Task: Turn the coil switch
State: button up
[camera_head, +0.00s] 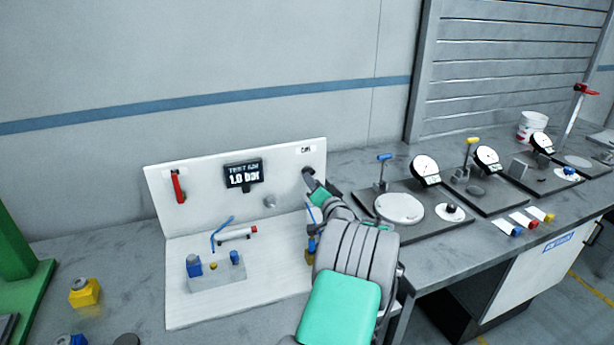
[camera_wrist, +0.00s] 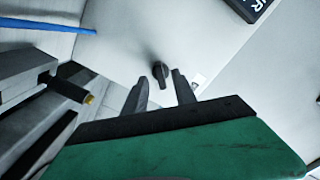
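The coil switch is a small black knob (camera_wrist: 160,72) on the white panel, beside a small white label (camera_wrist: 198,79) in the wrist view. My gripper (camera_wrist: 160,77) is open. Its two dark fingertips are on either side of the knob with gaps showing; I cannot tell how deep they reach around it. In the head view my gripper (camera_head: 309,177) is at the upper right of the white panel (camera_head: 215,195), just below the label (camera_head: 306,149).
The panel also bears a red lever (camera_head: 178,187), a display reading 1.0 bar (camera_head: 243,175) and a grey knob (camera_head: 270,201). A block with blue and yellow parts (camera_head: 216,271) stands on its base. Dial gauge stands (camera_head: 425,170) fill the bench to the right.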

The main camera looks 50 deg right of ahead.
jog(key=x, duration=0.3)
jog(key=shift+c, duration=0.4)
grip_shut()
